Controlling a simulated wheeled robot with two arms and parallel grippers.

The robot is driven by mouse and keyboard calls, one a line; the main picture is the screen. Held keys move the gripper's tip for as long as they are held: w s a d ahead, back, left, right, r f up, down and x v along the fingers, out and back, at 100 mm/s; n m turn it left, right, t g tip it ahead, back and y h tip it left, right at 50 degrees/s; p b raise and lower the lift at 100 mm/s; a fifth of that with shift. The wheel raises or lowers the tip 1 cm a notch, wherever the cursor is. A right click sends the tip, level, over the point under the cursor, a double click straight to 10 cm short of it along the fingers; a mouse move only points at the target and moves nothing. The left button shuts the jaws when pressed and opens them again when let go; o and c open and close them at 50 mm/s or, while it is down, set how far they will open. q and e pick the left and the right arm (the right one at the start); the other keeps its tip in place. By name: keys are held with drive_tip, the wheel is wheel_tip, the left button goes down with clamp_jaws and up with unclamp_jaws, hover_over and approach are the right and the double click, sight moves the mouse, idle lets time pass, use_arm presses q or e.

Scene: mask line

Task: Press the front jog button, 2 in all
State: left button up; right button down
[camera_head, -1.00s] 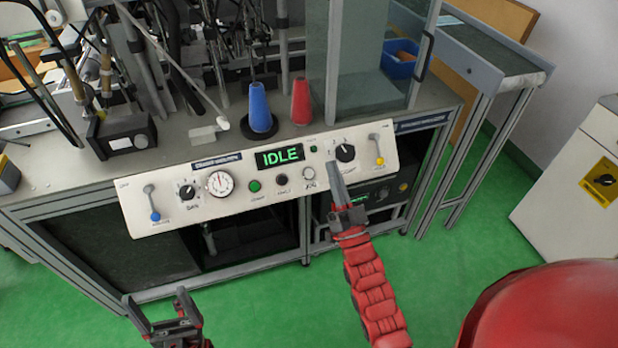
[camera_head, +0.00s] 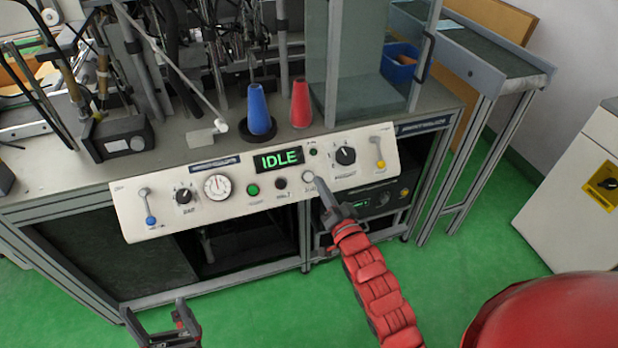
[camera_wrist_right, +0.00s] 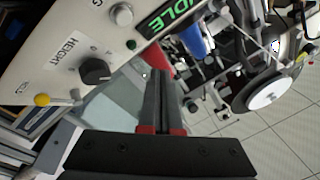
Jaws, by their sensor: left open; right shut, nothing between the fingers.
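The jog button (camera_head: 308,177) is a small white round button on the cream control panel (camera_head: 150,186), right of a black button (camera_head: 281,184). It also shows at the top of the right wrist view (camera_wrist_right: 121,14), with part of its label beside it. My right gripper (camera_head: 320,182) is shut and empty, its tip just right of and below the jog button in the head view. In the right wrist view its fingers (camera_wrist_right: 158,75) look apart from the button. My left gripper (camera_head: 153,308) is open and empty, low at the left in front of the bench.
The panel display (camera_head: 279,159) reads IDLE. A green button (camera_head: 253,190), a dial gauge (camera_head: 217,186), a black knob (camera_head: 345,156) and a yellow-tipped lever (camera_head: 379,153) are also on the panel. Blue (camera_head: 259,110) and red (camera_head: 301,104) cones stand behind it.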

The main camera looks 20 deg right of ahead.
sight(308, 177)
drive_tip(key=shift+w+a+f+b, duration=0.1)
drive_tip(key=shift+w+f+b, duration=1.2)
drive_tip(key=shift+w, duration=0.3)
drive_tip(key=shift+w+f+b, duration=1.2)
drive_tip(key=shift+w+f, duration=0.15)
drive_tip(key=shift+w, duration=0.25)
drive_tip(key=shift+f, duration=0.1)
drive_tip(key=shift+w+f, duration=0.2)
drive_tip(key=shift+w, duration=0.15)
drive_tip(key=shift+w+f+b, duration=0.25)
drive_tip(key=shift+b, duration=0.35)
drive_tip(key=shift+s+r+p, duration=0.5)
drive_tip(key=shift+s+p, duration=0.1)
idle(0.3)
